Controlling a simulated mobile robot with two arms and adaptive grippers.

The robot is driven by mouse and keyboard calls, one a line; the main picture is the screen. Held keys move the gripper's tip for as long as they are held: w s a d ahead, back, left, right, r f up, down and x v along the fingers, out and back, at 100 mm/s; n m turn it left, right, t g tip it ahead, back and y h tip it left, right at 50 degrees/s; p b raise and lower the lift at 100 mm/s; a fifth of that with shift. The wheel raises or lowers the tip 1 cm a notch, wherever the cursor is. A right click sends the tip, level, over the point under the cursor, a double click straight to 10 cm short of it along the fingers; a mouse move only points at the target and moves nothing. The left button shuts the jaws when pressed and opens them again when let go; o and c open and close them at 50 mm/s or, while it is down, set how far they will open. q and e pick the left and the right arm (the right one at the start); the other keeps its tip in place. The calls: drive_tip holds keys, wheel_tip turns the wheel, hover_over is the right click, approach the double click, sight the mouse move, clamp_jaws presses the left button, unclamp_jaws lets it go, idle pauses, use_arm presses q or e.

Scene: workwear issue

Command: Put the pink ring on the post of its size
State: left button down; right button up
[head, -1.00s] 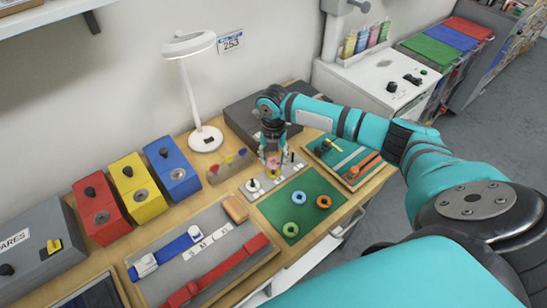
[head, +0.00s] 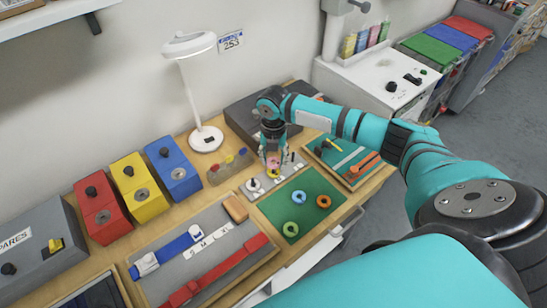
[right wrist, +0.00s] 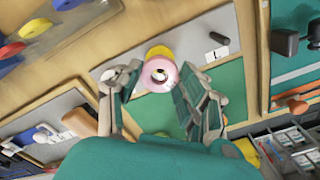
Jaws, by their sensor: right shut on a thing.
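The pink ring (head: 273,161) is in my right gripper (head: 272,158), over the middle of the grey post plate (head: 261,193). In the right wrist view the pink ring (right wrist: 159,66) lies between the two fingers of the gripper (right wrist: 158,84). A yellow part (right wrist: 158,51) shows just beyond the ring. Something pale shows in the ring's hole, but I cannot tell whether the ring is around a post. A pale post (head: 254,184) stands at the plate's left end and a thin dark post (head: 291,157) at its right end. My left gripper is out of view.
A green mat (head: 309,221) in front holds a blue ring (head: 299,197), an orange ring (head: 323,202) and a green ring (head: 291,228). A tool tray (head: 350,184) is to the right. A small rack with coloured knobs (head: 226,172) and a lamp (head: 205,138) stand behind left.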

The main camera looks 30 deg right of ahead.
drive_tip(key=shift+f, duration=0.65)
idle(0.4)
drive_tip(key=o, duration=1.2)
drive_tip(key=shift+r, duration=0.1)
drive_tip(key=shift+r+p, duration=3.25)
drive_tip(key=shift+r, duration=0.2)
drive_tip(key=shift+f, duration=0.1)
